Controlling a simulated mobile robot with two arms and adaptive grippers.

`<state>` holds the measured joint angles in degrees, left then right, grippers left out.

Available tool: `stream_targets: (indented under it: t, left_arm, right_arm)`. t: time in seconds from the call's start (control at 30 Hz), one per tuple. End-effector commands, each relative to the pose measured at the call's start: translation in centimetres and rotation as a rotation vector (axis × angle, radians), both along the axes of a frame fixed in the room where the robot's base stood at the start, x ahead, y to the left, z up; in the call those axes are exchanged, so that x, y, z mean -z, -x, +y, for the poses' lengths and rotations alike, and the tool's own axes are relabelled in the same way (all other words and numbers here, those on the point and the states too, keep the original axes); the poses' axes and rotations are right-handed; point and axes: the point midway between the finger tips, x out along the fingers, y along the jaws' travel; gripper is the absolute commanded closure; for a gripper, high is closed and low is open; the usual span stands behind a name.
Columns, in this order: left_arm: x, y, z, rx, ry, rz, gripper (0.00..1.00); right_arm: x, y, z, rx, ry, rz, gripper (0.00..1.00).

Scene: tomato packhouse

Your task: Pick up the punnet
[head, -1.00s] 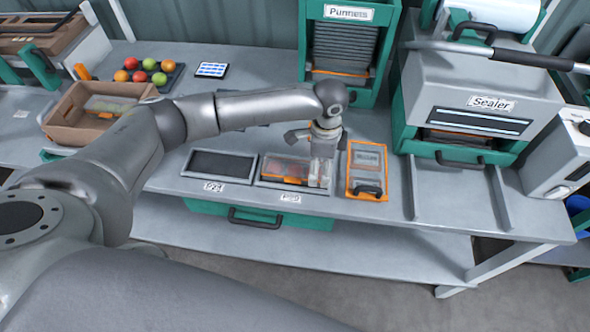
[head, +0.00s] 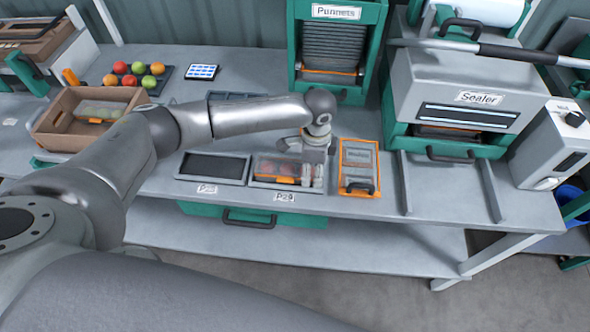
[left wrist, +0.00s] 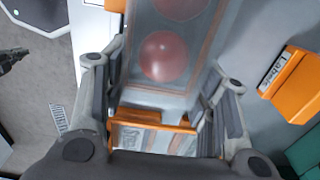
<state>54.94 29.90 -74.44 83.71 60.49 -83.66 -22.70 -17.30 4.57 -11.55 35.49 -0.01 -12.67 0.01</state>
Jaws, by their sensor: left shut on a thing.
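The punnet (head: 272,168), a clear pack with red tomatoes, sits at the right black-framed tray (head: 252,182) on the bench, its right end hidden by my gripper. In the left wrist view the punnet (left wrist: 165,55) shows red tomatoes under a clear lid and runs up between my fingers. My left gripper (head: 313,172) is shut on the punnet's right end, one finger on each side. It also shows in the left wrist view (left wrist: 155,110). I cannot tell whether the punnet is clear of the tray. My right gripper is not in view.
An orange-framed holder (head: 358,186) stands close right of my gripper. An empty dark tray (head: 213,167) lies to the left. The punnet dispenser (head: 334,80) and sealer (head: 465,95) stand behind. A cardboard box (head: 62,138) and loose tomatoes are at the left.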

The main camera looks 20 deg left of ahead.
Motion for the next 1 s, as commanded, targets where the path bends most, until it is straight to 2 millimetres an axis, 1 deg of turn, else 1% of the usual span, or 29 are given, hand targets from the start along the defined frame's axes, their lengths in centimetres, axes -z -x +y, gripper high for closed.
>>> stream_targets:
  t: [0.17, 0.27, 0.47, 0.57, 0.67, 0.8, 0.87, 1.0]
  left_arm:
    - [-0.3, -0.1, 0.0, 0.0, 0.001, -0.001, 0.7]
    - [-1.0, -0.1, 0.0, 0.0, 0.0, -0.002, 0.7]
    - [-3.3, 0.0, 0.2, -0.001, 0.001, -0.002, 0.7]
    - [-4.5, 0.8, 1.0, -0.001, 0.001, -0.002, 0.7]
    - [-6.3, 1.8, 2.2, -0.001, 0.0, -0.003, 0.7]
    - [-9.4, 3.7, 4.3, -0.001, -0.002, -0.006, 0.7]
    - [-9.8, 4.9, 5.5, -0.002, -0.002, -0.001, 0.7]
    - [-11.2, 7.0, 7.7, -0.003, -0.003, -0.002, 0.7]
  right_arm:
    - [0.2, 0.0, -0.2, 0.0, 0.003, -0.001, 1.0]
    - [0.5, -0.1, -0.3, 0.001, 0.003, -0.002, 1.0]
    - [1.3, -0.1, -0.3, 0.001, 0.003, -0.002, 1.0]
    - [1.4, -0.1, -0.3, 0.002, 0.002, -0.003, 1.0]
    - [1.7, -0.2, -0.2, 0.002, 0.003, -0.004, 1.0]
    - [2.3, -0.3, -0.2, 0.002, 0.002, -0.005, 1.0]
    - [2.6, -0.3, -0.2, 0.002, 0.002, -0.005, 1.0]
    - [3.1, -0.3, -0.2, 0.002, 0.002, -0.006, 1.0]
